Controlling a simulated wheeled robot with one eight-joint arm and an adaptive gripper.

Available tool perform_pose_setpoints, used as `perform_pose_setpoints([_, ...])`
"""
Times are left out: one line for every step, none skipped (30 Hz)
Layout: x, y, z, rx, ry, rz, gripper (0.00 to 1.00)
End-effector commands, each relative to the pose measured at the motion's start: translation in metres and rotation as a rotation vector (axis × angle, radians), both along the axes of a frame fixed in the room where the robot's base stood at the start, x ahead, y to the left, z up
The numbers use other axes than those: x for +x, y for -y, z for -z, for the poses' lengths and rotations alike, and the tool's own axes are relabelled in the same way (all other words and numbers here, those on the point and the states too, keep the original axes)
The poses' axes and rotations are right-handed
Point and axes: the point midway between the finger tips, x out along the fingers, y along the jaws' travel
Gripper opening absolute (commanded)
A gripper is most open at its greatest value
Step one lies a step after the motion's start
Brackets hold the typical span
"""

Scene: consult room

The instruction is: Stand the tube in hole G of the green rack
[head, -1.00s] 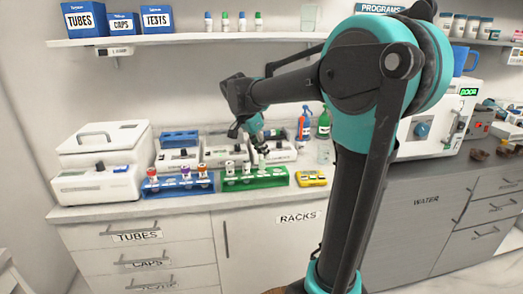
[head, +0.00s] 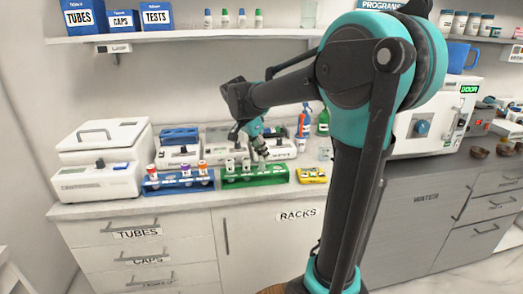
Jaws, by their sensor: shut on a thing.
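The green rack (head: 279,179) stands on the counter near its front edge, with white-capped tubes (head: 230,165) in its left part. My gripper (head: 262,160) is over the right half of the green rack, pointing down. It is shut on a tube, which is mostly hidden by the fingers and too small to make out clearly. I cannot tell whether the tube's lower end is in a hole or above it. The hole letters are too small to read.
A blue rack (head: 178,187) with red-, orange- and purple-capped tubes stands left of the green rack. A yellow device (head: 313,175) lies close to its right. A white centrifuge (head: 100,165) is at the far left. Spray bottles (head: 304,122) stand behind.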

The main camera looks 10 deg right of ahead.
Motion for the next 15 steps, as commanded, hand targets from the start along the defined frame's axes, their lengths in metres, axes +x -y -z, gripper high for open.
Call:
perform_pose_setpoints([0.000,0.000,0.002,0.000,0.000,0.000,0.01])
perform_pose_setpoints([0.000,0.000,0.003,0.000,0.000,0.000,0.01])
perform_pose_setpoints([0.000,0.000,0.004,0.000,0.000,0.000,0.01])
perform_pose_setpoints([0.000,0.000,0.005,0.000,0.000,0.000,0.01])
perform_pose_setpoints([0.000,0.000,0.006,0.000,0.000,0.000,0.01])
perform_pose_setpoints([0.000,0.000,0.007,0.000,0.000,0.000,0.01])
perform_pose_setpoints([0.000,0.000,0.008,0.000,0.000,0.000,0.01])
perform_pose_setpoints([0.000,0.000,0.009,0.000,0.000,0.000,0.01])
perform_pose_setpoints([0.000,0.000,0.010,0.000,0.000,0.000,0.01])
perform_pose_setpoints([0.000,0.000,0.011,0.000,0.000,0.000,0.01])
perform_pose_setpoints([0.000,0.000,0.012,0.000,0.000,0.000,0.01])
perform_pose_setpoints([0.000,0.000,0.013,0.000,0.000,0.000,0.01])
perform_pose_setpoints([0.000,0.000,0.014,0.000,0.000,0.000,0.01])
perform_pose_setpoints([0.000,0.000,0.015,0.000,0.000,0.000,0.01])
perform_pose_setpoints([0.000,0.000,0.017,0.000,0.000,0.000,0.01])
